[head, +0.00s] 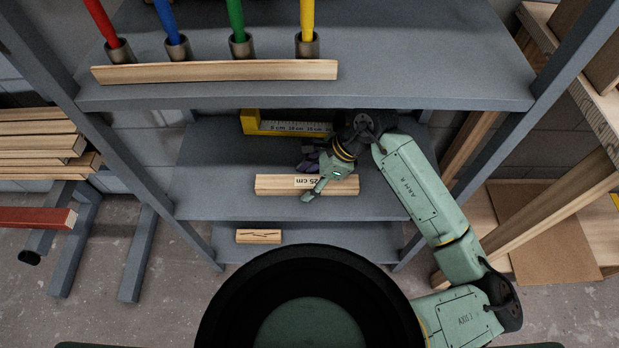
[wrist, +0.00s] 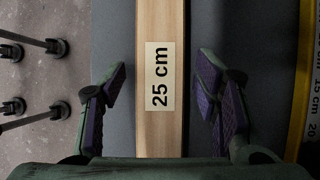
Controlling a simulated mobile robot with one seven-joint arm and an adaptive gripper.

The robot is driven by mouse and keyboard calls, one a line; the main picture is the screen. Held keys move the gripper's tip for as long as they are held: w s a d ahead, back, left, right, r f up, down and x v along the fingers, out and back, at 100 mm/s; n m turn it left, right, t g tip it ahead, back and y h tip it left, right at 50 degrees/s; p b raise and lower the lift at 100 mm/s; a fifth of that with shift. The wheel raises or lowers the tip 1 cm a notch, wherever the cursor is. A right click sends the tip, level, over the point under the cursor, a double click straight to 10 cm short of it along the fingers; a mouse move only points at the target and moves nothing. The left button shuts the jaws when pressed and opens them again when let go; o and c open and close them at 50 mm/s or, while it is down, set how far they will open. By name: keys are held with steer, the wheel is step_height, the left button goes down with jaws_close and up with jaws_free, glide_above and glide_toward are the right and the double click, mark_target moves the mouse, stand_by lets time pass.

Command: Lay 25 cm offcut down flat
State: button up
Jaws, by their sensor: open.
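The 25 cm offcut (head: 275,185) is a pale wooden batten with a white "25 cm" label. It lies lengthwise along the front part of the middle grey shelf (head: 215,165). The wrist view shows the offcut (wrist: 160,25) running straight between my fingers, with the label facing the camera. My gripper (head: 311,181) is at the offcut's right half in the head view. Its two purple-padded fingers (wrist: 163,78) are open, one on each side of the offcut, with a visible gap on both sides. My gripper hides part of the label in the head view.
A yellow-edged ruler (head: 290,128) lies behind the offcut. A short, dark-marked wood piece (head: 258,236) is on the lower shelf. The middle shelf's left part is clear.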

steer(key=shift+r, duration=0.15)
steer(key=b+v, duration=0.1)
steer(key=v, duration=0.6)
steer(key=shift+d+r, duration=0.1)
steer(key=shift+r, duration=0.05)
stand_by(0.4)
